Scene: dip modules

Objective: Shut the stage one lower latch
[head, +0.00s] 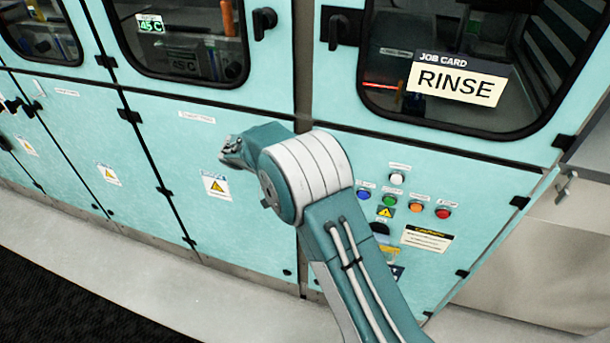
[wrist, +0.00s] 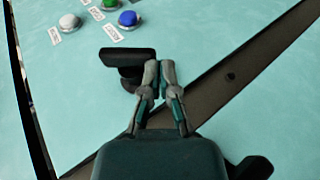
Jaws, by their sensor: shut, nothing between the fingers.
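In the wrist view a black latch handle (wrist: 122,54) stands out from the turquoise panel on a round black base. It lies beside the dark seam, below the blue button. My gripper (wrist: 160,68) has its fingers together and empty, their tips at the right end of the handle. I cannot tell whether they touch it.
Blue (head: 363,195), green (head: 389,200), orange and red buttons sit on the lower right panel, with a white one (head: 397,179) above. An upper black handle (head: 337,30) is beside the window with the RINSE card (head: 455,80). A dark seam strip (wrist: 235,75) crosses the wrist view.

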